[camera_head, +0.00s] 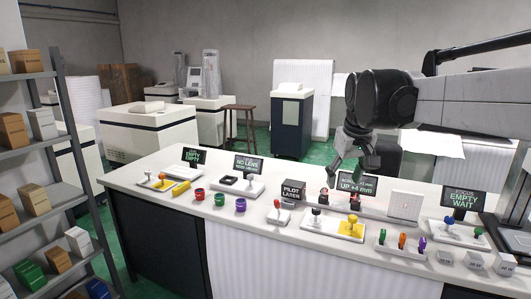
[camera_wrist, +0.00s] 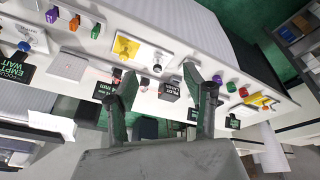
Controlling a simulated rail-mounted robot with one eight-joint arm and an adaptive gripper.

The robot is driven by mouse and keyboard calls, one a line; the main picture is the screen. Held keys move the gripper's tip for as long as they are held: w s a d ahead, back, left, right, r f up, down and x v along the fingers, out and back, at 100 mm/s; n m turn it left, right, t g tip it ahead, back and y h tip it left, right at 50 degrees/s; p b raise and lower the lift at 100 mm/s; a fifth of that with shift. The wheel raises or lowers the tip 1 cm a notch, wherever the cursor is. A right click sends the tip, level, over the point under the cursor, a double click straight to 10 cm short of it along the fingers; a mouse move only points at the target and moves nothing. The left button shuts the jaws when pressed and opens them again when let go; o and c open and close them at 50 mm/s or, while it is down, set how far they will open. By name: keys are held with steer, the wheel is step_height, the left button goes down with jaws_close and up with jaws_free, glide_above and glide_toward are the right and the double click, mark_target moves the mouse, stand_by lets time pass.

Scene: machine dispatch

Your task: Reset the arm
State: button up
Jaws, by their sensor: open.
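My gripper (camera_head: 352,160) hangs from my arm above the back right part of the white table (camera_head: 270,195). In the wrist view its two fingers (camera_wrist: 160,98) are spread apart, with nothing between them in their grasp. The fingertips point down over the table, near the "PILOT LASER" block (camera_head: 293,190) and the "UP +4 mm" sign (camera_head: 356,183). In the head view my arm comes in from the right edge, over the table's back right side.
Red, green and purple cups (camera_head: 219,200) stand at the table's left. A tray with a yellow piece (camera_head: 351,229), a tray of coloured pieces (camera_head: 402,243), a white panel (camera_head: 405,205) and an "EMPTY WAIT" sign (camera_head: 463,199) stand right. A shelf (camera_head: 62,140) with boxes is at far left.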

steer(key=s+f+m+t, duration=0.1)
steer(key=s+f, duration=0.3)
steer(key=s, duration=0.5)
steer(key=s+f+t, duration=0.1)
steer(key=s+f, duration=0.3)
steer(key=s, duration=0.5)
steer(key=s+f+m+t, duration=0.1)
steer(key=s+f, duration=0.4)
steer(key=s, duration=0.4)
steer(key=shift+s+m, duration=0.15)
steer(key=shift+m, duration=0.15)
